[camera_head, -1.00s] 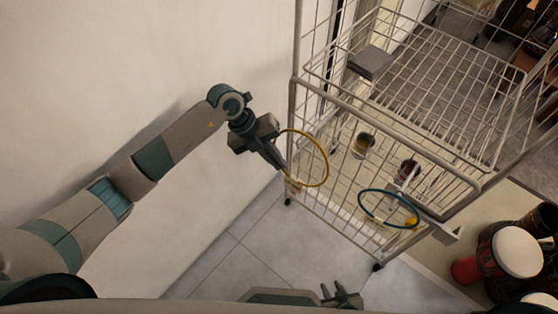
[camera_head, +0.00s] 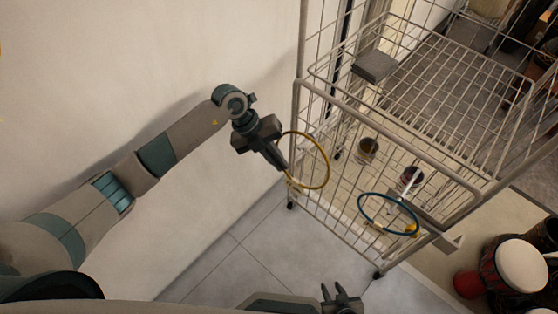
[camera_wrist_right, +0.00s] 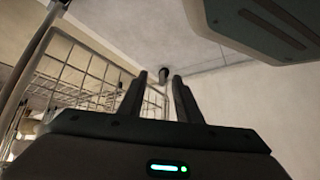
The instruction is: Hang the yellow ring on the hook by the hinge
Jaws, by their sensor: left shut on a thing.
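The yellow ring (camera_head: 328,165) is a thin hoop held upright beside the left post of the white wire cage. My left gripper (camera_head: 283,165) is shut on the ring's left side. The ring overlaps the cage front in the picture; whether it touches the wire is unclear. A small pale piece shows at the left post near the ring's lower edge, but I cannot tell if it is the hook or the hinge. My right gripper (camera_head: 341,298) is low in the head view, empty, with its fingers apart; they also show apart in the right wrist view (camera_wrist_right: 162,90).
A blue ring (camera_head: 360,208) hangs at the cage front, by a small yellow piece (camera_head: 411,230). The wire cage (camera_head: 295,120) has a grey block (camera_head: 374,66) on it. Drums (camera_head: 520,266) stand at right. The tiled floor (camera_head: 225,265) left of the cage is clear.

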